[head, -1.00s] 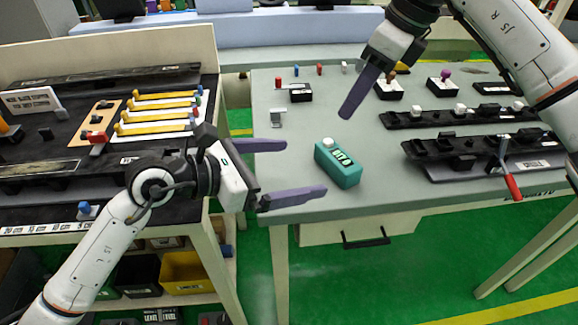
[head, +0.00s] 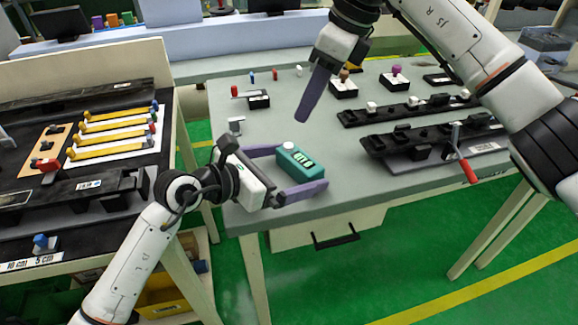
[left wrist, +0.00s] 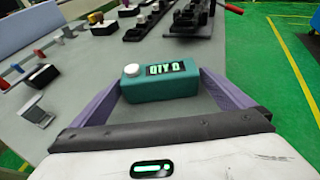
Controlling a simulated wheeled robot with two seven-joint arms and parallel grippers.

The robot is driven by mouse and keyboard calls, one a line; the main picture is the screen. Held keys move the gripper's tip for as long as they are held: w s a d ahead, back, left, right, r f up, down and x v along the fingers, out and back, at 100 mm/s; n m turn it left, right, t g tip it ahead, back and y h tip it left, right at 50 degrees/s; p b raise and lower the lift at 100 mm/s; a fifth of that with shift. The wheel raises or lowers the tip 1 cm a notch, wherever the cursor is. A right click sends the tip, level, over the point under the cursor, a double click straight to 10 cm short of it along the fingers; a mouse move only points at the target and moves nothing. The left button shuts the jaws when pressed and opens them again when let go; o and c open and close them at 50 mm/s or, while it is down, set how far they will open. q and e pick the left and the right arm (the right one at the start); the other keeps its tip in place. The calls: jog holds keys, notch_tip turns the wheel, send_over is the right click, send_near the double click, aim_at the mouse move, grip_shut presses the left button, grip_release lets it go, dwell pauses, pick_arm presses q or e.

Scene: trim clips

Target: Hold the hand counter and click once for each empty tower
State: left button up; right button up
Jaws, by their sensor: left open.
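The hand counter is a teal box (head: 300,162) with a white button on top, upright on the grey table (head: 235,195). In the left wrist view the counter (left wrist: 160,81) shows a lit display that seems to read "QTY 0". My left gripper (head: 299,167) is open, its two purple fingers on either side of the counter; I cannot tell whether they touch it. My right gripper (head: 308,97) hangs above the table behind the counter, fingers pointing down; its gap is not visible. I cannot pick out any towers for certain.
Black rail fixtures (head: 405,108) and a red-handled clamp (head: 463,155) lie on the table's right. Small coloured pegs (head: 275,74) and a small grey bracket (head: 236,125) stand further back and left. A dark bench (head: 45,215) with yellow bars is at the left.

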pick_arm(q)
jog(key=c, duration=1)
pick_arm(e)
grip_shut()
dwell(0.8)
